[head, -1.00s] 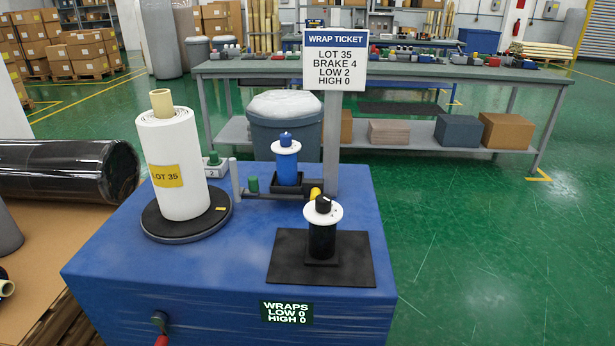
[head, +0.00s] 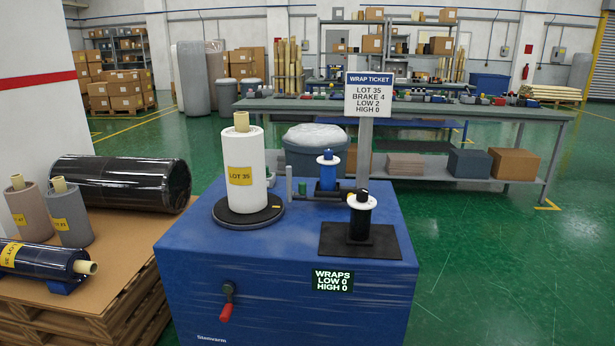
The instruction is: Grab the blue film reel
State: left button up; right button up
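A small blue reel (head: 328,178) with a white top disc and a blue knob stands upright at the back of the blue machine top. A similar black reel (head: 360,225) with a white disc stands on a black mat nearer the front. A dark blue shiny roll (head: 40,259) with a yellow label and a pale core lies on its side on the pallet at the lower left, partly cut off by the picture edge. Neither of my grippers is in view.
The blue machine (head: 290,285) carries a white LOT 35 roll (head: 246,180) on a black turntable and a ticket sign (head: 368,95). Green floor is free at the right.

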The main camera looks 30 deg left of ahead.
aim_at(328, 168)
jog(key=u, duration=1.05)
jog(key=i, duration=1)
jog(key=u, duration=0.8)
